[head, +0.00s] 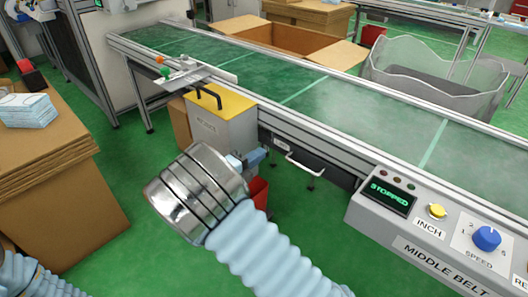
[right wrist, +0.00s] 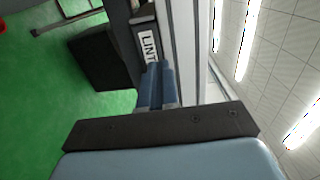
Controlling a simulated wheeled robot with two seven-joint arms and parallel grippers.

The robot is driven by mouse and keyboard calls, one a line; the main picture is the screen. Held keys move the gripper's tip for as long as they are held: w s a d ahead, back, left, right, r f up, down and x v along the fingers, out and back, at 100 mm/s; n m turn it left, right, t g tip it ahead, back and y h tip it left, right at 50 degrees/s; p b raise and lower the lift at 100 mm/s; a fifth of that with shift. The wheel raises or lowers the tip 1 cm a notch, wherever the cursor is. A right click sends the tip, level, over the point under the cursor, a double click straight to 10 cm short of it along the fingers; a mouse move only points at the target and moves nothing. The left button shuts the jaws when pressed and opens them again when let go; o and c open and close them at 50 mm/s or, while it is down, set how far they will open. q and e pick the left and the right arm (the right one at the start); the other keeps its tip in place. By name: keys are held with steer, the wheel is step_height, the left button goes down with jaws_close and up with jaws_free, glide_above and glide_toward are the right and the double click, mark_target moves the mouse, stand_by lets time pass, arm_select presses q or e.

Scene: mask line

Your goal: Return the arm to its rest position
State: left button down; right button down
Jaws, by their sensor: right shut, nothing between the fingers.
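My right arm reaches in from the bottom of the head view, in a pale blue ribbed sleeve with a shiny metal wrist ring. My right gripper (head: 255,158) is mostly hidden behind that ring, in front of the conveyor's side. In the right wrist view its blue fingers (right wrist: 156,84) are together with nothing between them. They point toward a panel labelled "LINT" (right wrist: 149,46); I cannot tell whether they touch it. Only a piece of my left arm's sleeve shows at the bottom left of the head view; the left gripper is out of frame.
The green conveyor belt (head: 345,108) runs across the back. A grey control box (head: 408,225) reading "STOPPED" stands at right. A yellow-topped reject bin (head: 222,128), a red bin (head: 259,191) and a cardboard stack (head: 45,165) are near my arms. Green floor (head: 135,190) is open between.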

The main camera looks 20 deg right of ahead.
steer(key=v, duration=0.6)
steer(key=w+d+f+n+t+y+p, duration=0.25)
steer(key=d+f+n+y, duration=0.2)
steer(key=f+n, duration=0.45)
steer(key=s+a+f+n+g+y+p, duration=0.1)
steer(key=s+f+n+y, duration=0.1)
steer(key=f+n+y, duration=0.4)
steer(key=s+a+f+n+g+y+p, duration=0.1)
steer(key=s+f+n, duration=0.2)
steer(key=f, duration=0.4)
steer(key=s+a+f+n+g+y, duration=0.2)
steer(key=s+a+n+g+y, duration=0.1)
steer(key=s, duration=0.6)
steer(key=s+a+f+n+g+y+p, duration=0.1)
steer(key=s+a+f+n+g+y, duration=0.1)
steer(key=s+a+n+y, duration=0.4)
steer(key=s+a+n+g, duration=0.1)
steer(key=s+n, duration=0.1)
steer(key=s, duration=0.1)
steer(key=shift+s+f+g+p, duration=0.2)
steer(key=shift+s+g+p, duration=0.05)
steer(key=shift+g+p, duration=0.1)
steer(key=shift+a, duration=0.15)
